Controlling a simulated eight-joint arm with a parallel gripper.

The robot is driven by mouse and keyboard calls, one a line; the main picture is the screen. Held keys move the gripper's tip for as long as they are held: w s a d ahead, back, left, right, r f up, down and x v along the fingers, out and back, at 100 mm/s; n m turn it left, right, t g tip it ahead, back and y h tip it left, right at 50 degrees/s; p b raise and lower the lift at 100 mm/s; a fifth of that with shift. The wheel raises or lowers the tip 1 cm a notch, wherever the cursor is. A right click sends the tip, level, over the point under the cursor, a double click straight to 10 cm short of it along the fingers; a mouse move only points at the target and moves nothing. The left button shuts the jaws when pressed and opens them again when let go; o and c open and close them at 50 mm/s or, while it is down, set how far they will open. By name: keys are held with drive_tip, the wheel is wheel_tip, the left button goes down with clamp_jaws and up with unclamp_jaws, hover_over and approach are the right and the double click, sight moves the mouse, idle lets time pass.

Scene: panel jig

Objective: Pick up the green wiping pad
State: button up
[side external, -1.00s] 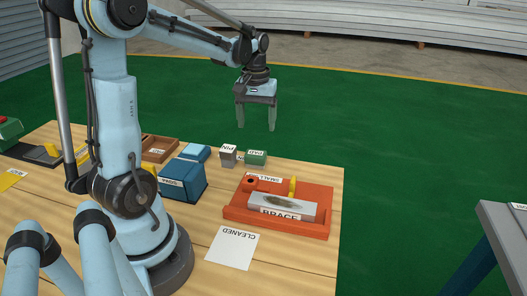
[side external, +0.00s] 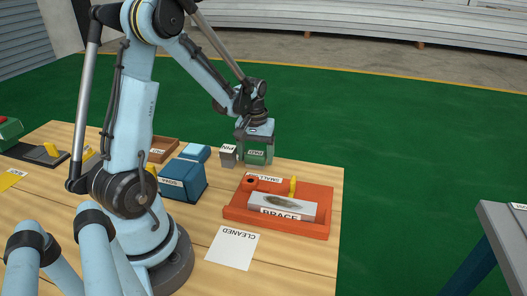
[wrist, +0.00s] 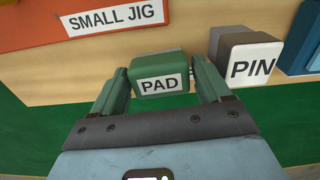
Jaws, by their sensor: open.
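The green pad (wrist: 160,69), labelled PAD, lies on the wooden table between the two fingers of my gripper (wrist: 162,82) in the wrist view. The fingers are open, one on each side of the pad; a narrow gap shows at least on the right. In the side view my gripper (side external: 256,152) is lowered at the table's far edge, with the pad (side external: 256,155) partly hidden between its fingers.
A grey PIN block (wrist: 245,58) stands close beside the right finger in the wrist view. The orange SMALL JIG tray (side external: 232,214) holds a BRACE block (side external: 281,207). A blue box (side external: 182,183) and a CLEANED sheet (side external: 232,248) are also on the table.

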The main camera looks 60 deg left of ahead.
sight(256, 154)
drive_tip(key=shift+f, duration=0.45)
drive_tip(key=c, duration=0.7)
drive_tip(key=shift+r, duration=0.1)
drive_tip(key=shift+c, duration=0.2)
drive_tip(key=shift+r, duration=0.5)
drive_tip(key=r, duration=0.3)
drive_tip(key=shift+d+r, duration=0.15)
drive_tip(key=shift+d, duration=0.05)
drive_tip(key=d+r, duration=0.6)
drive_tip(key=d, duration=0.5)
drive_tip(key=shift+s+d+r, duration=0.15)
drive_tip(key=shift+r, duration=0.1)
